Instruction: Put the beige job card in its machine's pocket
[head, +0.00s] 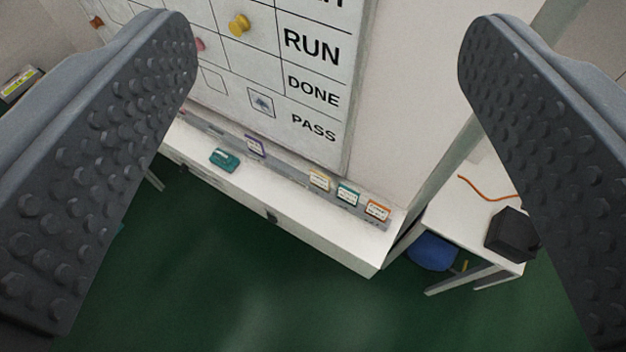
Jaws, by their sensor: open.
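My gripper (325,75) is open and empty, its two studded grey fingers wide apart at the left and right of the head view. Between them and farther off, the beige job card (319,181) stands on the white ledge below a whiteboard. It is a small card leaning at the back of the ledge. A teal card (347,195) and an orange card (376,211) stand to its right, and a purple card (255,146) stands to its left. No machine's pocket can be made out in this view.
The whiteboard (326,107) reads RUN, DONE and PASS and bears a yellow magnet (239,25). A teal object (224,160) lies on the ledge (300,210). A white table (470,215) with a black box (511,235) stands at right. Green floor (230,270) is clear in front.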

